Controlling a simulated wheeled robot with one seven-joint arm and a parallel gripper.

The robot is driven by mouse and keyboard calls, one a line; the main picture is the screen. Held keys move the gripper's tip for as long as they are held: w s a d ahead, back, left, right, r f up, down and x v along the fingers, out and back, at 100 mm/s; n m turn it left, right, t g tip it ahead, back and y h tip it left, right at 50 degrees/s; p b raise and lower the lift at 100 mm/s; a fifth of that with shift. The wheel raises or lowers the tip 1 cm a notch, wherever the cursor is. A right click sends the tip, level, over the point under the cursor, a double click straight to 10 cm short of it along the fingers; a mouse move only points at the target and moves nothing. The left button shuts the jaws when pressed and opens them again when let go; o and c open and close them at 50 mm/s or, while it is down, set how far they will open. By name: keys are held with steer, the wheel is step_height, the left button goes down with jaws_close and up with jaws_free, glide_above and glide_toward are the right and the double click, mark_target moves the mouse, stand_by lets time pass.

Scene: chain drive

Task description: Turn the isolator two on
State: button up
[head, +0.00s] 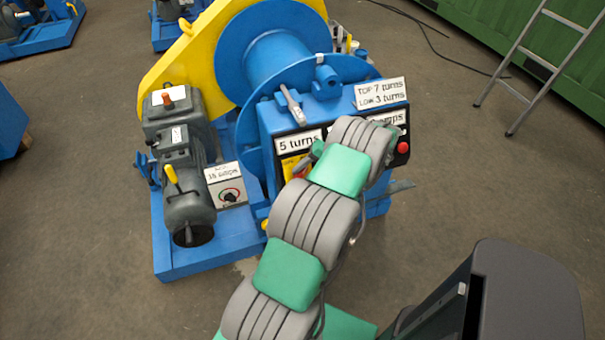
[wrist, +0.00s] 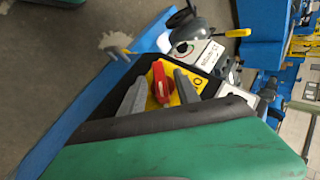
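A red rotary isolator handle (wrist: 162,82) sits on a yellow plate (wrist: 188,90) in the wrist view. In the head view the yellow plate (head: 291,167) shows at the front of the blue winch, under the "5 turns" label, partly covered by my arm. My gripper (wrist: 159,92) has its two grey fingers apart, one on each side of the red handle in the picture. I cannot tell whether they touch it. No "isolator two" marking is readable.
A grey motor (head: 185,185) with a yellow lever (head: 171,173) stands left of the panel. A grey lever (head: 292,105) rises above it, and a red button (head: 403,147) is at right. A ladder (head: 545,60) leans at the back right. The floor at right is mostly clear.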

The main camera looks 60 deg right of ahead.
steer(key=v, duration=0.6)
steer(key=shift+s+r, duration=0.1)
